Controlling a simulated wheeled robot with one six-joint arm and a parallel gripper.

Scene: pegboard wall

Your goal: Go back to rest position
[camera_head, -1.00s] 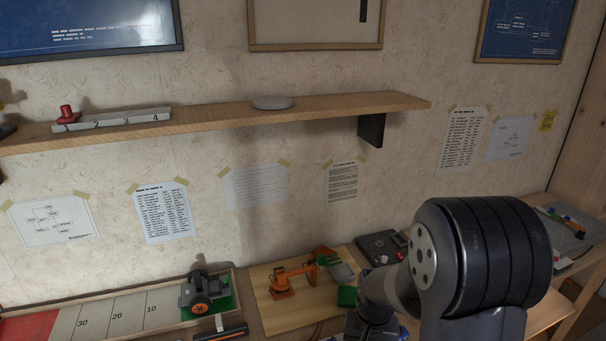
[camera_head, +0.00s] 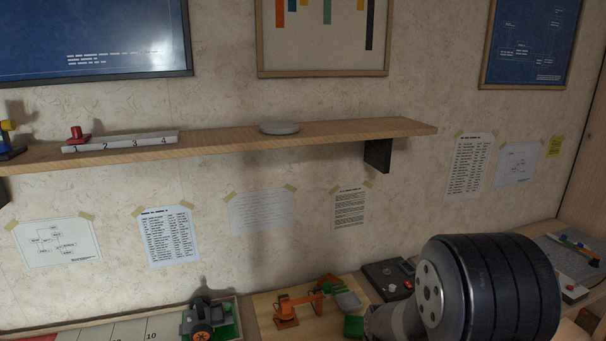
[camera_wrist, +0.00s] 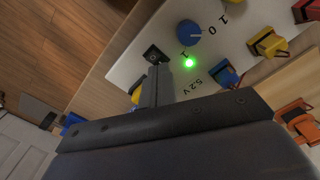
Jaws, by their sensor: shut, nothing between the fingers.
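My gripper (camera_wrist: 158,85) shows in the wrist view as a dark shape with its fingers together and nothing between them. It hangs over the edge of a white panel (camera_wrist: 150,38) that carries a blue knob (camera_wrist: 188,32), a lit green light (camera_wrist: 189,63) and printed marks. I cannot tell whether the fingertips touch the panel. In the head view my arm's dark ribbed joint fills the lower right, and the gripper is out of frame.
A wooden shelf (camera_head: 220,137) on the wall holds a numbered grey block (camera_head: 120,142) and a round grey disc (camera_head: 279,128). Below stand an orange arm model (camera_head: 287,311), a wheeled model (camera_head: 203,318) and a dark control box (camera_head: 388,279).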

